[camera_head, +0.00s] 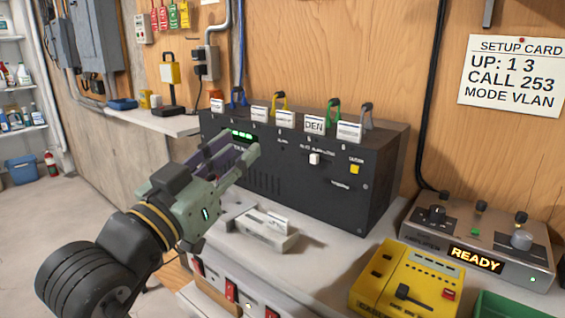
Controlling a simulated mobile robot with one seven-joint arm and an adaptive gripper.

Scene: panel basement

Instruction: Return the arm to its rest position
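My arm reaches in from the lower left. My gripper (236,148) is in front of the left part of a black panel box (290,170) on the bench. Its two fingers point up and to the right and stand apart, with no object visible between them. The fingers overlap the box's front near a small green-lit display (241,135). I cannot tell whether a fingertip touches the box.
A pale block device (262,232) lies on the bench below the gripper. A yellow device (407,283) and a grey console (478,245) reading "READY" stand right. Tagged cables rise from the box. A setup card (512,76) hangs on the wall. Open floor (50,225) lies left.

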